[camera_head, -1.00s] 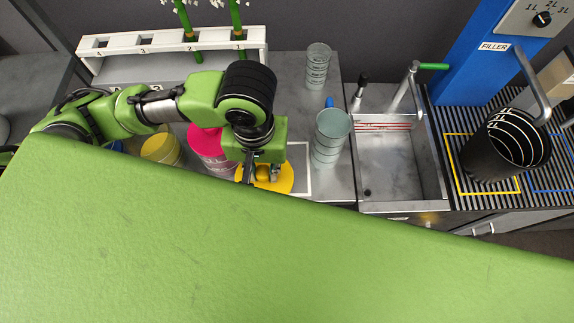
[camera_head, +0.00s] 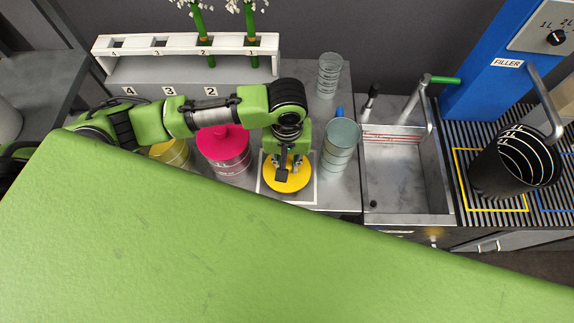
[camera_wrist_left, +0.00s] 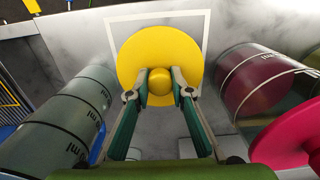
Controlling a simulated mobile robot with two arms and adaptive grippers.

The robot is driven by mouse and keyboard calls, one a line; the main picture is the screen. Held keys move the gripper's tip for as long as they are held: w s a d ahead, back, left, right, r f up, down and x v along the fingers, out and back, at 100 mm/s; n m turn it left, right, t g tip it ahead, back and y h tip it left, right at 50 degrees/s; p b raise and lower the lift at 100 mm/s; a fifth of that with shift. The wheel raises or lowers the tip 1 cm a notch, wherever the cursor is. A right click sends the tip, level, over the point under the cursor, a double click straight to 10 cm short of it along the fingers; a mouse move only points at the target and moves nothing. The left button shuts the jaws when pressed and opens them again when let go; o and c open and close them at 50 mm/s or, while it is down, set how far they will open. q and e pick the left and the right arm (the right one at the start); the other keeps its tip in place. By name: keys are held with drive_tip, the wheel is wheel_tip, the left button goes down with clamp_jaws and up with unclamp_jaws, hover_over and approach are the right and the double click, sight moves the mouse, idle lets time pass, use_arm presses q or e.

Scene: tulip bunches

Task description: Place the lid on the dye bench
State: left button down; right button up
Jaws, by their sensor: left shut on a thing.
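The lid is a round yellow disc with a ball-shaped knob; it shows in the left wrist view (camera_wrist_left: 133,56) and in the head view (camera_head: 285,184). My left gripper (camera_wrist_left: 160,83) is shut on the lid's knob. In the head view my left gripper (camera_head: 287,165) points down over the lid. The lid is over a white square outline on the grey dye bench (camera_head: 318,112). I cannot tell whether it touches the bench top. My right gripper is not in view.
A pink-lidded jar (camera_head: 225,150) and a yellow jar (camera_head: 170,152) stand left of the lid. A graduated glass vessel (camera_head: 341,146) stands close on its right, another (camera_head: 329,75) behind. A white rack (camera_head: 150,42) with flower stems is at the back. A sink (camera_head: 405,178) lies right.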

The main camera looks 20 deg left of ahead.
sight(287, 161)
use_arm(q)
drive_tip(key=shift+w+f, duration=0.25)
drive_tip(key=shift+f, duration=0.05)
drive_tip(key=shift+w+a+f+p, duration=0.1)
drive_tip(key=shift+f+p, duration=0.25)
drive_tip(key=shift+f, duration=1.3)
drive_tip(key=c, duration=1.8)
unclamp_jaws()
drive_tip(key=shift+f, duration=0.15)
wheel_tip(287, 161, up, 12)
drive_tip(key=shift+r+b, duration=0.2)
drive_tip(key=shift+b, duration=0.25)
